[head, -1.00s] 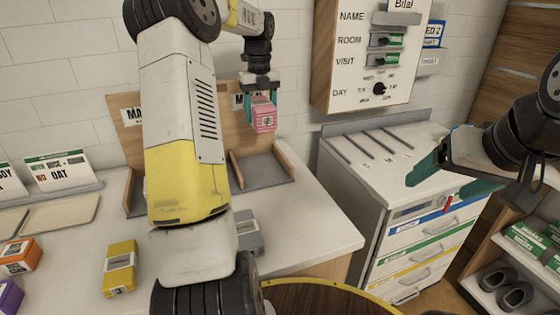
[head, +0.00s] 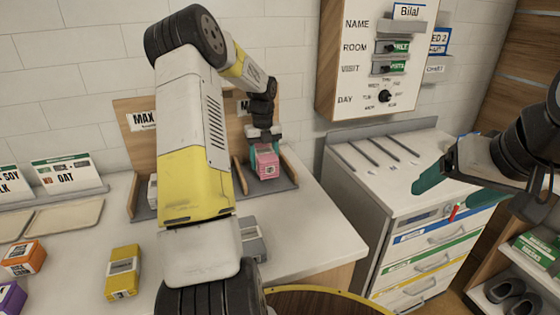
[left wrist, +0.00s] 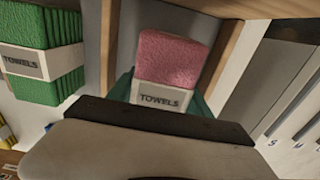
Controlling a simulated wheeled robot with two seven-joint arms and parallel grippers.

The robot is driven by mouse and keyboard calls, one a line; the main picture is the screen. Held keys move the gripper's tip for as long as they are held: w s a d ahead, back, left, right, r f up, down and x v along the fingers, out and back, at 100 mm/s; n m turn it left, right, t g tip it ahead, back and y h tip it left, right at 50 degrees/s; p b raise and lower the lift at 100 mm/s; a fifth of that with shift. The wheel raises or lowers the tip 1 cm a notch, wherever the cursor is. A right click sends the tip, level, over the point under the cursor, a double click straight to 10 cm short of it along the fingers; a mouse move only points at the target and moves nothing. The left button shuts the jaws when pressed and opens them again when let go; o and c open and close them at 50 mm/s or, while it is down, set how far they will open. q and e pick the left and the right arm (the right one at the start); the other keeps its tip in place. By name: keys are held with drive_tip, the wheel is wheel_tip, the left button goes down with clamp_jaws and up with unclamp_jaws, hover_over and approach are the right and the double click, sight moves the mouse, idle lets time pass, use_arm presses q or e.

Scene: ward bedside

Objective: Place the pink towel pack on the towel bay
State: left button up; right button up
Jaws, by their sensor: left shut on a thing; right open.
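The pink towel pack (head: 266,164), with a white band, is held in my left gripper (head: 265,152) at the right-hand bay (head: 287,184) of the wooden rack. In the left wrist view the pink pack (left wrist: 172,58) shows its TOWELS label between the teal fingers, with wooden walls on both sides. The pack is low in the bay; I cannot tell whether it touches the floor. The bay's sign is mostly hidden behind my left arm. My right gripper (head: 450,188) is open and empty in front of the drawer cabinet.
A green towel pack (left wrist: 42,50) stands left of the divider in the left wrist view. A yellow pack (head: 122,272), a grey pack (head: 251,239) and an orange box (head: 23,258) lie on the counter. The white drawer cabinet (head: 405,205) stands to the right.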

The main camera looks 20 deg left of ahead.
use_arm(q)
drive_tip(key=shift+f, duration=1.45)
drive_tip(key=shift+f, duration=0.1)
drive_tip(key=o, duration=1.6)
